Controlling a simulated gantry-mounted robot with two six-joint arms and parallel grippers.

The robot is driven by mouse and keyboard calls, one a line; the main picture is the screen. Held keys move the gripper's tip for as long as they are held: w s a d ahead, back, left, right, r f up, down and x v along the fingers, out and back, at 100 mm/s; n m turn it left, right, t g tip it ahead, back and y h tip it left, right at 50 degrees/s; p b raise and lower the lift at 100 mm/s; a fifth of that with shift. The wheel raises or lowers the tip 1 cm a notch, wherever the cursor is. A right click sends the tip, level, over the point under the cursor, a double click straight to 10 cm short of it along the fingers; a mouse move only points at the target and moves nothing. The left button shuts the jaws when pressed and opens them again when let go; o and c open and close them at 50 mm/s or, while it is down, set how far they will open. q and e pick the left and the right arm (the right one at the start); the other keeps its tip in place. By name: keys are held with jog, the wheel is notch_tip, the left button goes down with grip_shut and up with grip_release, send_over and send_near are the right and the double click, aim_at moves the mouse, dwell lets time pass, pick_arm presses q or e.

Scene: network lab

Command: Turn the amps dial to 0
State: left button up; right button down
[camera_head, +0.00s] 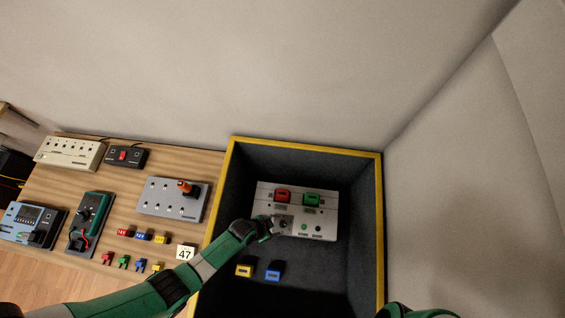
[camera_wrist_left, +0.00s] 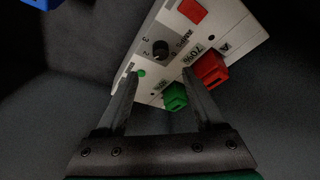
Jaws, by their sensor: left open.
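The amps dial (camera_wrist_left: 160,50) is a small dark round knob on a light grey panel, with digits around it, including 0, 2 and 3. I cannot tell for sure which digit it points at. The panel belongs to a grey device (camera_head: 328,218) inside the dark bin. My left gripper (camera_head: 274,226) is at the device's left side, near its front face. In the left wrist view my left gripper (camera_wrist_left: 160,76) is open and empty, with the dial beyond and between its fingertips, not clasped. My right gripper is out of view; only a bit of that arm shows.
A red plug (camera_head: 283,195) and a green plug (camera_head: 312,199) sit on the device. A yellow block (camera_head: 245,271) and a blue block (camera_head: 273,271) lie in the yellow-rimmed bin (camera_head: 382,200). The wooden table (camera_head: 110,170) at left holds several devices. The bin's walls surround my left gripper.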

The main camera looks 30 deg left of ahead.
aim_at(283, 223)
pick_arm(q)
jog(key=b+x, duration=0.8)
jog(key=x, duration=0.2)
jog(key=shift+w+f, duration=0.25)
jog(key=shift+f, duration=0.1)
grip_shut()
